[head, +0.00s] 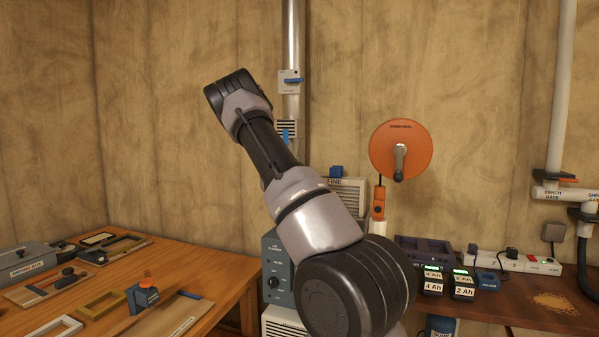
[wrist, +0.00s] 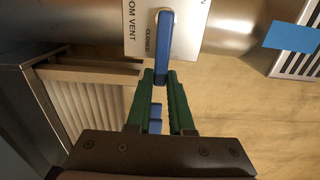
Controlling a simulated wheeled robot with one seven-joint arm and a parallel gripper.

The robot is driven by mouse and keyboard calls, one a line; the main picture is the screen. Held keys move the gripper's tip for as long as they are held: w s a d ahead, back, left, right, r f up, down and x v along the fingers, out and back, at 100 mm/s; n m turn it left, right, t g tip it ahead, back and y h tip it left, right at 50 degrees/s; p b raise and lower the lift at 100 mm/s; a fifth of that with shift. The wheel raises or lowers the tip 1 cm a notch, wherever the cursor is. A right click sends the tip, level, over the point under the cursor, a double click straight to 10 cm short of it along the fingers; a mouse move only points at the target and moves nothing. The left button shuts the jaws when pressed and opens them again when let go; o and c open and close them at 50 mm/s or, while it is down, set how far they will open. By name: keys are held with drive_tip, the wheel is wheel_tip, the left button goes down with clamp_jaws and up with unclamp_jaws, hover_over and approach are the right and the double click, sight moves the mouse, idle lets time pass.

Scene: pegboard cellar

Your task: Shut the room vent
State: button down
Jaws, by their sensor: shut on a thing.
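The room vent's white plate (head: 289,75) is on the metal duct at the back wall, with a blue lever (head: 294,80) lying across the duct. In the wrist view the plate (wrist: 140,28) is cut off by the top edge, and the word CLOSED shows beside the lever (wrist: 165,40). My gripper (wrist: 160,80) has green fingers shut on the lever's free end. In the head view my gripper cannot be made out; my arm reaches up to the left of the plate.
A louvred grille (head: 287,127) with a blue tab sits lower on the duct. An orange reel (head: 400,150) hangs to the right. A wooden bench (head: 200,275) with tools is at left; chargers (head: 432,280) stand at right. Bare wall lies around the plate.

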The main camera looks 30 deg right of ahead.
idle(0.4)
drive_tip(key=c, duration=0.8)
unclamp_jaws()
drive_tip(key=shift+f, duration=0.1)
drive_tip(key=v, duration=1)
drive_tip(key=shift+s+a, duration=0.3)
